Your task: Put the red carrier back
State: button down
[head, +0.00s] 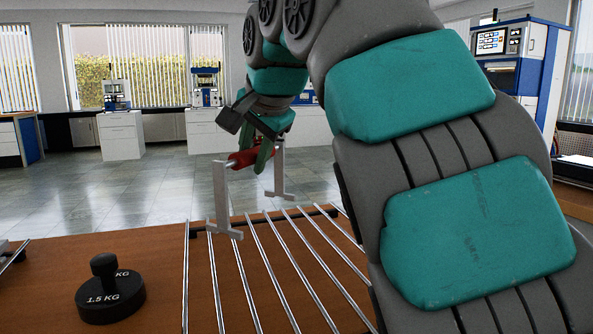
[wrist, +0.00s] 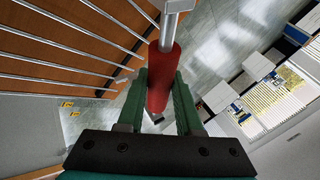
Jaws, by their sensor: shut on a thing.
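The red carrier has a red cylindrical handle (head: 240,159) between two pale grey upright end plates with wide feet. My gripper (head: 262,158) is shut on the red handle; the wrist view shows the handle (wrist: 163,62) between the green fingers (wrist: 160,100). The carrier is upright at the far edge of a rack of metal rails (head: 250,262) on the wooden table. Its near foot (head: 224,230) appears over the rack's far left end, its other foot beyond the far edge. I cannot tell whether the near foot touches the rack.
A black 1.5 KG weight (head: 110,292) stands on the wooden table (head: 60,270) left of the rack. The rails look empty. Open tiled floor (head: 110,200) lies beyond the table. White cabinets (head: 119,135) with lab machines stand far back. My arm hides the right side.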

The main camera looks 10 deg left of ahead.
jog(key=w, duration=0.2)
jog(key=w+d, duration=0.1)
jog(key=w, duration=0.2)
jog(key=shift+w+d+f, duration=0.25)
jog(key=shift+w+f, duration=0.05)
jog(key=shift+w, duration=0.05)
jog(key=shift+f+b, duration=0.45)
jog(key=shift+f, duration=1.25)
jog(key=shift+f, duration=0.15)
jog(key=c, duration=0.6)
grip_release()
jog(key=p+v, duration=0.2)
jog(key=v, duration=1)
